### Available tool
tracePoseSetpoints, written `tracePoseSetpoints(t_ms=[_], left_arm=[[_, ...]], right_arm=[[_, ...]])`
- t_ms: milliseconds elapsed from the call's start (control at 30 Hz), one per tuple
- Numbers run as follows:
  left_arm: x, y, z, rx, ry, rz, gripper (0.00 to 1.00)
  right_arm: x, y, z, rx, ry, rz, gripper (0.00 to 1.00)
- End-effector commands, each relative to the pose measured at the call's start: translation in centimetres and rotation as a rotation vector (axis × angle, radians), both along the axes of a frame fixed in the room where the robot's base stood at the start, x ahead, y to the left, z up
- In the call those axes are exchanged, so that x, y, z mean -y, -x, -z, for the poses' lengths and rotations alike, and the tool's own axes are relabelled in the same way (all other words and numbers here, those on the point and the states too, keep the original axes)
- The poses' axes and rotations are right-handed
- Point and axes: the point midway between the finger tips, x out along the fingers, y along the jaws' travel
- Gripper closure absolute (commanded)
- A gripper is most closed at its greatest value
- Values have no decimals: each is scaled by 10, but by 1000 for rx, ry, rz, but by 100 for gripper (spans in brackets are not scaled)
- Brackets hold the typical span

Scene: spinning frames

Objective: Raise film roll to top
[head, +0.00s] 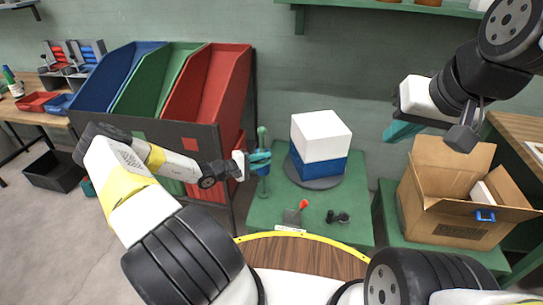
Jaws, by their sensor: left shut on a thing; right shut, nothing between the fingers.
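A slim green post (262,136) with a rounded top stands at the left edge of the green table (269,214). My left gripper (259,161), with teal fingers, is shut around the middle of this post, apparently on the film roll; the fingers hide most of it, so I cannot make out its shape. To its right, a box (321,130), white above and blue below, sits on a round grey turntable (316,182). My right gripper (402,131) is in the air right of the box, shut and empty.
A small red-knobbed lever (303,205) and dark knobs (338,217) are at the table's front. An open cardboard box (455,205) stands at the right. Blue, green and red bins (208,85) stand close behind my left arm. A green shelf (400,8) hangs above.

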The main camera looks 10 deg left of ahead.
Motion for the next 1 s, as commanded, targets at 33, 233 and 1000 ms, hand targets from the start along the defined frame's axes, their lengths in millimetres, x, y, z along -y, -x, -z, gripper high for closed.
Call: tracePoseSetpoints(t_ms=[33, 233, 1000], left_arm=[[0, 2, -4, -2, 0, 2, 100], [0, 2, -8, -4, 0, 2, 100], [-22, 19, -13, -2, -1, -3, 68]], right_arm=[[0, 0, 0, 0, 0, 0, 100], [0, 0, 0, 0, 0, 0, 100], [0, 0, 0, 0, 0, 0, 100]])
